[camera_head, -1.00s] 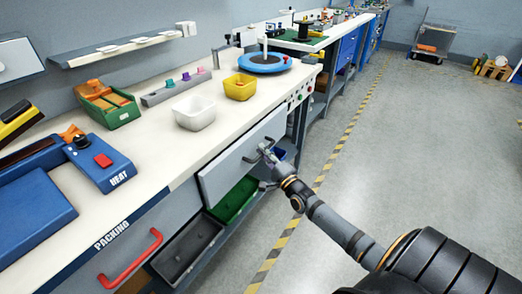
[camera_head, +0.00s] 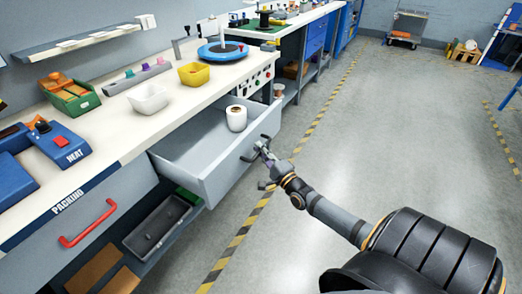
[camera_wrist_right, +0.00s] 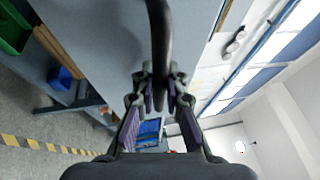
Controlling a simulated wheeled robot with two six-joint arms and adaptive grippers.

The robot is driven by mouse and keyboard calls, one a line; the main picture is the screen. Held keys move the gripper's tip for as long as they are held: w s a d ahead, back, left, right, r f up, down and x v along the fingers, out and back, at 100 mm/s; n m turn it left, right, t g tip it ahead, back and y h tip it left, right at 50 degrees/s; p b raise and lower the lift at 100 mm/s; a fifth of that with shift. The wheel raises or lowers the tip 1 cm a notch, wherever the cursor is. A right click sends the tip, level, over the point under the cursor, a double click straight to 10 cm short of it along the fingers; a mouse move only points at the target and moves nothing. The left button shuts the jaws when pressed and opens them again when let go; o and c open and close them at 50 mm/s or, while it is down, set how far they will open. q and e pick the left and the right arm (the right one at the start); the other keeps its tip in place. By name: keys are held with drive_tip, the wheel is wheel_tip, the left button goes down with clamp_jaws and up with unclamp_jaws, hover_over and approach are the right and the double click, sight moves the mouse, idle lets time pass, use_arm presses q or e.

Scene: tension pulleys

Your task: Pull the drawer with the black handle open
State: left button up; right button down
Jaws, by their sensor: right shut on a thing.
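The drawer (camera_head: 228,166) is pulled out from under the white workbench and its inside shows, with a white roll (camera_head: 236,117) in it. Its black handle (camera_head: 248,155) is on the front panel, partly behind my gripper. My right gripper (camera_head: 261,147) is shut on the black handle at the drawer's front. In the right wrist view the dark bar of the handle (camera_wrist_right: 160,45) runs between the fingers. My left gripper is not in view.
A closed drawer with a red handle (camera_head: 88,226) is to the left. A grey bin (camera_head: 158,228) stands on the shelf below. White and yellow bowls (camera_head: 194,74) stand on the bench. The floor to the right is clear.

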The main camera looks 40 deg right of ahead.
drive_tip(key=shift+s+d, duration=0.1)
drive_tip(key=shift+s, duration=0.15)
drive_tip(key=c, duration=1.4)
unclamp_jaws()
drive_tip(key=shift+o, duration=0.2)
drive_tip(key=s+f, duration=0.2)
drive_tip(key=s, duration=0.9)
drive_tip(key=shift+s, duration=0.35)
drive_tip(key=shift+f, duration=0.15)
